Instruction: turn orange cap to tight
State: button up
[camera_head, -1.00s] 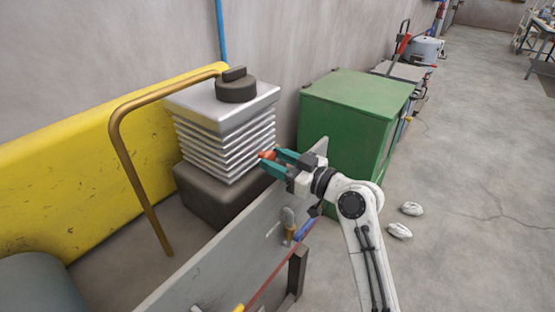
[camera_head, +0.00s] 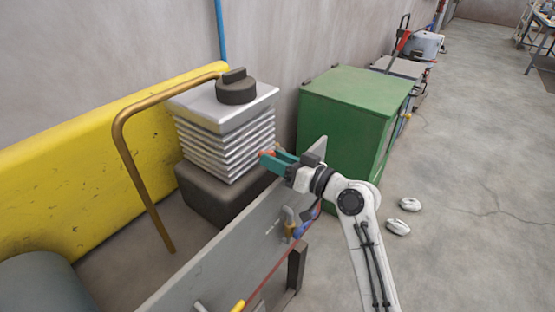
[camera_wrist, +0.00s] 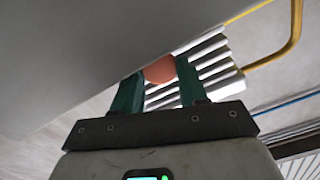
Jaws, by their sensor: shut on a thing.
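The orange cap (camera_head: 265,153) shows as a small rounded orange piece at the tips of my gripper (camera_head: 269,158), beside the ribbed silver stack. In the wrist view the cap (camera_wrist: 160,68) sits between the two teal fingers of my gripper (camera_wrist: 161,79), which are shut on it. What the cap is mounted on is hidden in both views. Whether it is tight cannot be told.
A grey upright panel (camera_head: 225,250) runs close under my gripper. The ribbed silver stack (camera_head: 228,145) stands left, with a brass pipe (camera_head: 125,150) and a yellow barrier (camera_head: 50,180) beyond. A green cabinet (camera_head: 345,115) stands behind. Floor on the right is mostly clear.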

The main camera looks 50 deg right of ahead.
jog(key=o, duration=1)
jog(key=s+b, duration=0.2)
jog(key=s, duration=0.8)
jog(key=shift+s+d, duration=0.15)
jog(key=shift+s, duration=0.25)
